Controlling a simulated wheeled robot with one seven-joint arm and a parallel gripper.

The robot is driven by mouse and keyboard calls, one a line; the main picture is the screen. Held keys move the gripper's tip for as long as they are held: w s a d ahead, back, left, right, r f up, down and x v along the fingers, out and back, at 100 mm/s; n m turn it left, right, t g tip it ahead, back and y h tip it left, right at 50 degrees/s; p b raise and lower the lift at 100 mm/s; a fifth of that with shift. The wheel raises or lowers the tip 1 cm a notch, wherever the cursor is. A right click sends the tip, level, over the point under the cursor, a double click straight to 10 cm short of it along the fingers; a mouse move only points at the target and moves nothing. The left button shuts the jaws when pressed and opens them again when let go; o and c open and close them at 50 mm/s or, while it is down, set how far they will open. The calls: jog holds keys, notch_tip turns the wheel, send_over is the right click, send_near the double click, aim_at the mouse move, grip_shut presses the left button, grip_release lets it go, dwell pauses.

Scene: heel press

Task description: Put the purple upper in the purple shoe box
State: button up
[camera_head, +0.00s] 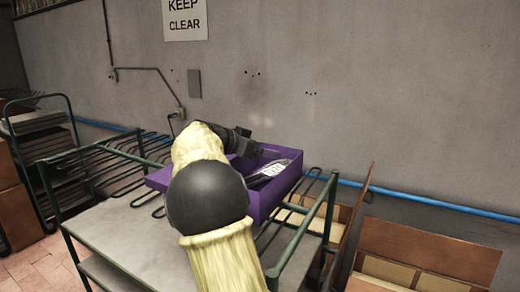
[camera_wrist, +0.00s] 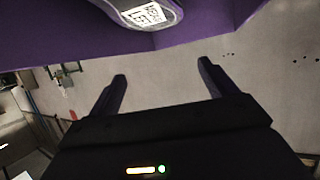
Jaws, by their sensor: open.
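The purple shoe box (camera_head: 265,200) stands open on the rack, partly hidden behind my arm. A shoe upper (camera_head: 268,172), dark with a white patterned patch, lies inside it, tilted against the right side. In the wrist view the upper (camera_wrist: 150,14) shows at the top edge with its white patch, beside the purple box wall (camera_wrist: 60,42). My gripper (camera_head: 256,150) is over the back of the box. In the wrist view its two fingers (camera_wrist: 162,70) are spread, with nothing between them, apart from the upper.
The box is on a green-framed rack with a grey shelf (camera_head: 130,228) and wire loops. Another rack (camera_head: 38,120) stands at the left. Brown cartons (camera_head: 425,250) are at the lower right. A grey wall (camera_head: 400,100) with a blue pipe (camera_head: 430,203) closes off the back.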

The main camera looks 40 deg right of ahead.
jog(key=shift+r+p, duration=0.75)
jog(key=shift+p, duration=0.2)
jog(key=b+v, duration=0.4)
jog(key=v, duration=0.7)
jog(key=shift+a, duration=0.45)
